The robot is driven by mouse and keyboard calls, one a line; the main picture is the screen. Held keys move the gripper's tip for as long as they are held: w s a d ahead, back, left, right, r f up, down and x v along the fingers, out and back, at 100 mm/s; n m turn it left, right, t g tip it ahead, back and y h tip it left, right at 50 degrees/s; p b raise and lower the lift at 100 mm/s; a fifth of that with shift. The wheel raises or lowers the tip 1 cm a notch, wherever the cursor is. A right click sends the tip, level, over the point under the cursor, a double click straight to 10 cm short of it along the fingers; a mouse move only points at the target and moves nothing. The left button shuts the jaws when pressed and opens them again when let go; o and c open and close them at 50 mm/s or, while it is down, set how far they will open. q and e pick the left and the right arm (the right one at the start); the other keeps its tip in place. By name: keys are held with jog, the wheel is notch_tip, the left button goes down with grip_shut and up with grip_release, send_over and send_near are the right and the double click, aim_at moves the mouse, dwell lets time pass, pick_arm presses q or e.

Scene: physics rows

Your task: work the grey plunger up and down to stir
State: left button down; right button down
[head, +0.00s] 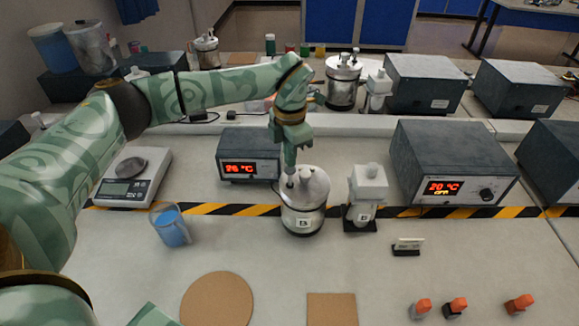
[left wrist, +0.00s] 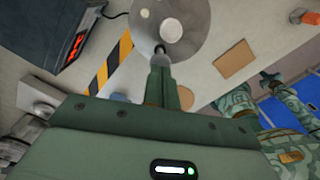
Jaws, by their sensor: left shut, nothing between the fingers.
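The grey plunger (head: 290,183) has a small dark knob at the lid's left side. My left gripper (head: 289,168) points down over the knob, with its fingers together. In the left wrist view the knob (left wrist: 161,48) sits right at the fingertips; I cannot tell whether they touch it. The plunger's rod is hidden. A patterned green arm of mine shows at the right of the wrist view; its jaws are unclear.
A meter reading 26 °C (head: 249,168) stands close behind left. A white bottle-like device (head: 368,192) stands close right. A beaker of blue liquid (head: 170,227) and a scale (head: 133,178) stand left. Cork mats (head: 217,299) lie in front, with clear bench around them.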

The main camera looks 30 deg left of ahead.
pick_arm(q)
jog(key=shift+f, duration=0.2)
dwell(0.3)
jog(key=shift+f, duration=0.65)
